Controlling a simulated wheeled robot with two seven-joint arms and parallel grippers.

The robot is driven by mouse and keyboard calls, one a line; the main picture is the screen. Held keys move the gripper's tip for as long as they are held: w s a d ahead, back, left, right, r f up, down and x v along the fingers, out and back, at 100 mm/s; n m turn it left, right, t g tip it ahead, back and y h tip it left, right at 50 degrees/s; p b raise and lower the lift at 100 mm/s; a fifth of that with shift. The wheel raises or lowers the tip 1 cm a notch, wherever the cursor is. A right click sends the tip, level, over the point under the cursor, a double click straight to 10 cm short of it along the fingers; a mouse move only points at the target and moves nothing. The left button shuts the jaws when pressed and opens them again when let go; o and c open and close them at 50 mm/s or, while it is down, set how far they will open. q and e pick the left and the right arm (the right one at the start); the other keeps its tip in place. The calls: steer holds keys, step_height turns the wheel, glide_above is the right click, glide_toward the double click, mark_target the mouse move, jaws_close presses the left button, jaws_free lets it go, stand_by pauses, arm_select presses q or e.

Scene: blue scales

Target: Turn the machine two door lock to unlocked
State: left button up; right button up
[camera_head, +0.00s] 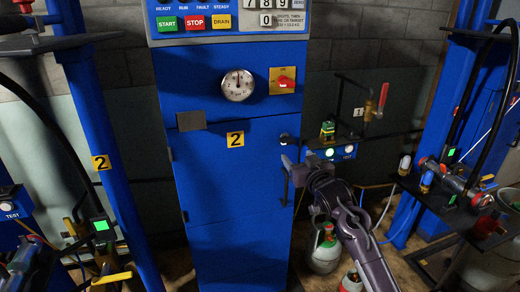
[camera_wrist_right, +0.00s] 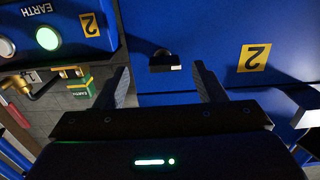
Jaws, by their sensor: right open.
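Machine two is the tall blue cabinet (camera_head: 215,190) in the middle of the head view, with a yellow number 2 plate (camera_head: 235,139) on its door. The door lock (camera_head: 284,138) is a small pale and dark fitting near the door's right edge. In the right wrist view the lock (camera_wrist_right: 165,60) shows a dark round body with a light bar across it. My right gripper (camera_head: 288,168) is open and empty at the cabinet's right edge, just below the lock. In the wrist view the lock lies between its two fingers (camera_wrist_right: 160,78), apart from both. My left gripper is not in view.
A red switch (camera_head: 287,83) on a yellow plate and a dial gauge (camera_head: 238,85) sit above the lock. An earth box (camera_head: 340,153) with a lit green button stands right of the cabinet. Gas cylinders (camera_head: 326,250) stand on the floor beside my right arm.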

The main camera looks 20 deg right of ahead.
mark_target(289, 143)
steer(key=shift+w+a+r, duration=0.15)
steer(key=shift+w+r, duration=0.05)
steer(key=shift+r, duration=0.35)
steer(key=shift+w+a+r, duration=0.1)
steer(key=shift+w+r, duration=0.1)
steer(key=shift+r, duration=0.3)
steer(key=w, duration=0.7)
steer(key=shift+w+d+f, duration=0.1)
steer(key=shift+d+f, duration=0.05)
steer(key=shift+d, duration=0.05)
steer(key=shift+c, duration=0.3)
steer(key=shift+p, duration=0.3)
steer(key=c, duration=0.9)
